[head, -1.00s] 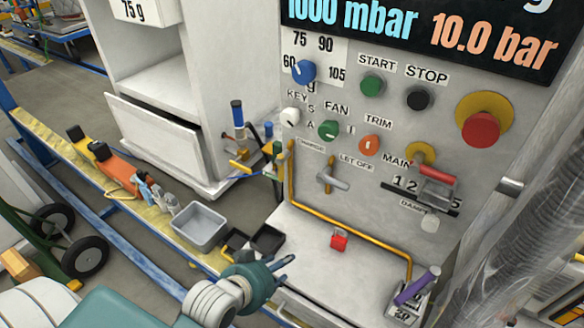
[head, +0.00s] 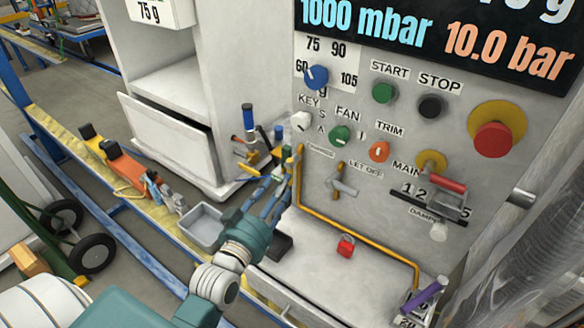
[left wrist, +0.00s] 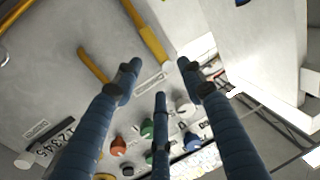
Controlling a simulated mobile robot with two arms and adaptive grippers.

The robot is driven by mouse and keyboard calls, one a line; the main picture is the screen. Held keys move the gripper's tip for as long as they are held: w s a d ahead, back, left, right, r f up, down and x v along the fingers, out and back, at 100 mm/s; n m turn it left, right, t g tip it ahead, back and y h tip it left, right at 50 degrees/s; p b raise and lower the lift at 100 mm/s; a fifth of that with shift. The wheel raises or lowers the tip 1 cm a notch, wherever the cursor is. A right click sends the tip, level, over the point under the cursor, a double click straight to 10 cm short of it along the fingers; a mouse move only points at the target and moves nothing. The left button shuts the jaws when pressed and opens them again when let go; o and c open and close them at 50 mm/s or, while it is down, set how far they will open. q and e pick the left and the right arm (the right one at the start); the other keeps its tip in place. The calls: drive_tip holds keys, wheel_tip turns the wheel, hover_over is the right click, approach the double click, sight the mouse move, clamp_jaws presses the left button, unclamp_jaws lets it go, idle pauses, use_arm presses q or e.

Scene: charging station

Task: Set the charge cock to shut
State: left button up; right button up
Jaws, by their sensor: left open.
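The CHARGE label (head: 320,153) is on the grey panel, beside the top of a yellow pipe (head: 300,165). I cannot clearly tell the charge cock's lever or its setting there. My left gripper (head: 278,190) is open and empty, its fingers pointing up at the pipe's upper end from the lower left. In the left wrist view the open fingers (left wrist: 158,78) spread in front of the panel, with the yellow pipe (left wrist: 147,32) beyond them. I cannot tell whether any finger touches it. My right gripper is not in view.
A red object (head: 346,246) lies on the white ledge (head: 315,270). A grey tray (head: 200,229) is left of my gripper. Knobs and buttons sit above.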

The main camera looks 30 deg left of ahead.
sight(291, 171)
use_arm(q)
drive_tip(key=w+p, duration=0.1)
drive_tip(key=w, duration=0.7)
drive_tip(key=shift+w+a, duration=0.2)
drive_tip(key=c, duration=0.8)
drive_tip(key=shift+f, duration=0.15)
clamp_jaws()
